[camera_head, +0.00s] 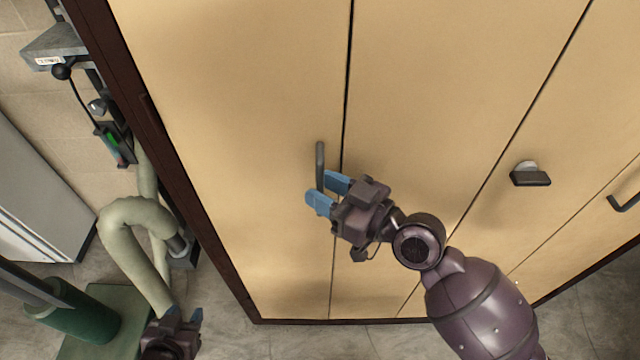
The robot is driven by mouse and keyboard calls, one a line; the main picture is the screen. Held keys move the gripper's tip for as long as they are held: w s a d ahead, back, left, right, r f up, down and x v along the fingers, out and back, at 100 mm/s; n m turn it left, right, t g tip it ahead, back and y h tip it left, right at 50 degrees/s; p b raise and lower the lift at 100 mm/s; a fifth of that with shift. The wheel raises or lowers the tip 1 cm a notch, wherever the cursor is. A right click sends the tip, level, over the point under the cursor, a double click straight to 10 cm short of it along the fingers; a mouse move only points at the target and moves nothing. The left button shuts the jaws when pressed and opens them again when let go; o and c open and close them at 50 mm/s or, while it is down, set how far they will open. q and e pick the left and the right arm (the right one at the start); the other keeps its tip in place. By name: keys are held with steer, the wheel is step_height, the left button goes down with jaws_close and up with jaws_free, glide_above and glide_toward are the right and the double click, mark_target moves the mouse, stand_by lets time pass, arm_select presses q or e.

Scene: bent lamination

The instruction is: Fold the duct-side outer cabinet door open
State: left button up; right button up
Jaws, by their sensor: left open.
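The tan cabinet has several tall door panels. The leftmost panel (225,110), on the side of the pale duct hose, looks flush and closed. Its dark upright bar handle (320,158) is near its right edge. My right gripper (328,190) has its blue fingers at the lower part of this handle, one on each side of the bar in the picture. Whether they grip it is unclear. My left gripper (195,322) is open at the bottom left, away from the doors; its fingers are partly cut off or hidden.
A pale duct hose (125,215) and a green cylinder (85,318) stand left of the cabinet's dark side frame (165,145). A black latch (530,177) and another handle (625,200) are on panels to the right. Floor shows below the cabinet.

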steer(key=shift+w+a, duration=0.3)
steer(key=shift+a, duration=0.15)
steer(key=shift+c, duration=0.5)
jaws_close()
